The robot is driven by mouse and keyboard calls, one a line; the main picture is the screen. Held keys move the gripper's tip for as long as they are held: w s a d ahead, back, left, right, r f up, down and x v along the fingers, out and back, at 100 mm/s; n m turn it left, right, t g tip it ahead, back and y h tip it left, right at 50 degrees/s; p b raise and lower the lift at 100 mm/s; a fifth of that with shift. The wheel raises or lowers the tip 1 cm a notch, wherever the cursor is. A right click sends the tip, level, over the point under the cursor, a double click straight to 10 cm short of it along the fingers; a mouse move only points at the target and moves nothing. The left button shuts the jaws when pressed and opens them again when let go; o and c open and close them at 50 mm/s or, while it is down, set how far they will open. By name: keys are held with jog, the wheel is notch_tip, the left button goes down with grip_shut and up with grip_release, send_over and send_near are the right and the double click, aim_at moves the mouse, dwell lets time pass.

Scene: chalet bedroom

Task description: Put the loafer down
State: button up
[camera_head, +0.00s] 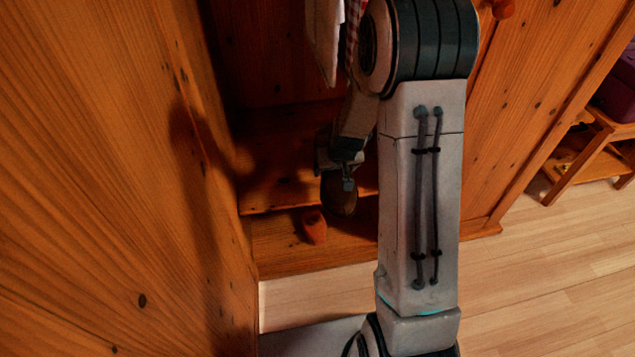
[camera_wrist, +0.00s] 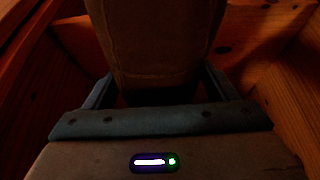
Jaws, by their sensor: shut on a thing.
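The loafer (camera_head: 341,196) is brown and hangs below my gripper (camera_head: 347,178) in the head view, inside a wooden wardrobe (camera_head: 275,165). In the wrist view the loafer (camera_wrist: 155,45) fills the upper middle as a dark brown shape between the two fingers of my gripper (camera_wrist: 157,85). The gripper is shut on the loafer. My arm hides part of the wardrobe in the head view, and the wrist view is dark. I cannot tell whether the loafer touches the wood below.
A small orange-brown object (camera_head: 314,226) stands on the wardrobe's bottom board, left of the loafer. A wooden door panel (camera_head: 120,180) fills the left side. Clothes (camera_head: 325,40) hang above. A low wooden shelf (camera_head: 585,165) stands far right. Light floor (camera_head: 540,270) is clear at right.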

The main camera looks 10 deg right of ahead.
jog(key=w+f+b, duration=0.1)
jog(key=w+f, duration=0.1)
jog(key=w, duration=0.2)
jog(key=w+a+f+b, duration=0.1)
jog(key=w+f, duration=0.1)
jog(key=w, duration=0.1)
jog(key=w+a+f+b, duration=0.1)
jog(key=w+f, duration=0.2)
jog(key=w, duration=0.1)
jog(key=shift+w+a, duration=0.15)
jog(key=shift+w, duration=0.15)
notch_tip(320, 180, down, 4)
jog(key=shift+f+b, duration=0.1)
jog(key=shift+b, duration=0.9)
jog(key=o, duration=1.3)
